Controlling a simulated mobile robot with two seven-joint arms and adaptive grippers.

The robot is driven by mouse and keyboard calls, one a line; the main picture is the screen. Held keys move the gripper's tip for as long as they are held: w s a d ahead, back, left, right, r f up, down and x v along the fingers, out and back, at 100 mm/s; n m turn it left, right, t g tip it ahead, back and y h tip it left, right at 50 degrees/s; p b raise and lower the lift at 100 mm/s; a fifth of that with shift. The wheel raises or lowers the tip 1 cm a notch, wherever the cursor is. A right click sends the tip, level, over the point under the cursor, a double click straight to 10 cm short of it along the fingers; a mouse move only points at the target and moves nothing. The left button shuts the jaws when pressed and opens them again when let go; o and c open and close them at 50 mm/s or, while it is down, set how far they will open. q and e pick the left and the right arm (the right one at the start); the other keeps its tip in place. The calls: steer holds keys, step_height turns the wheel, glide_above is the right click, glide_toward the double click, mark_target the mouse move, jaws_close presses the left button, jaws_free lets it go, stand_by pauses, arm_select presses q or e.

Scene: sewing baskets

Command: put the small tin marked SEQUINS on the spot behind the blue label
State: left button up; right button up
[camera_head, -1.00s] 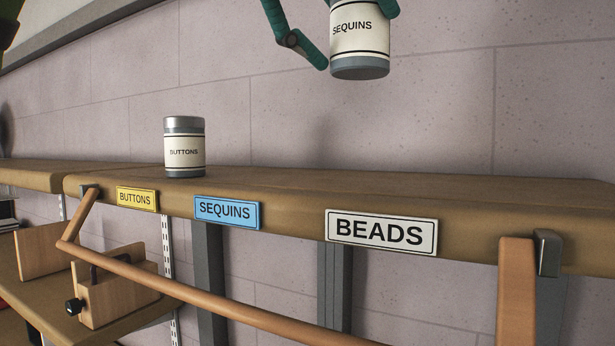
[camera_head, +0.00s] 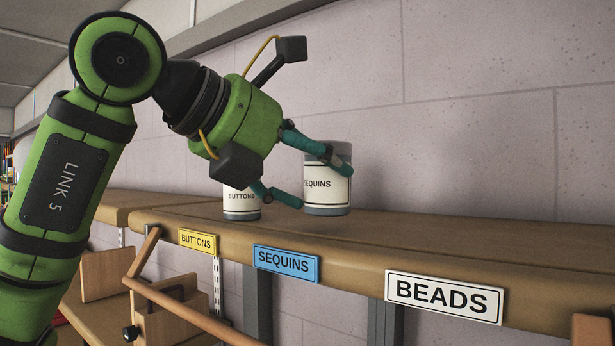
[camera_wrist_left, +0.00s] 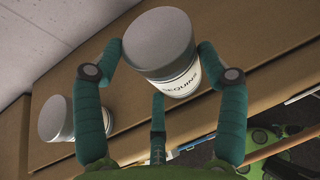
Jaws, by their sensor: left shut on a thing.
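The SEQUINS tin (camera_head: 327,188) is a grey tin with a white label. My left gripper (camera_head: 321,187) is shut on it, with fingers around its sides. The tin is upright at shelf height, behind the blue SEQUINS label (camera_head: 286,264) on the shelf's front edge. I cannot tell whether its base touches the shelf top. In the left wrist view the tin's grey lid (camera_wrist_left: 157,40) shows between the fingers (camera_wrist_left: 160,62), with part of its label. My right gripper is not in view.
The BUTTONS tin (camera_head: 241,205) stands on the shelf (camera_head: 450,245) to the left, partly hidden by my left gripper. It also shows in the left wrist view (camera_wrist_left: 57,119). Yellow BUTTONS (camera_head: 197,241) and white BEADS (camera_head: 443,297) labels flank the blue one. The shelf behind BEADS is clear.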

arm_select(q)
steer(key=shift+a+f, duration=0.1)
steer(key=shift+f, duration=0.4)
steer(key=shift+w+f, duration=0.25)
steer(key=shift+f, duration=0.2)
steer(key=shift+s+f, duration=0.1)
steer(key=o, duration=1)
steer(key=shift+s, duration=0.1)
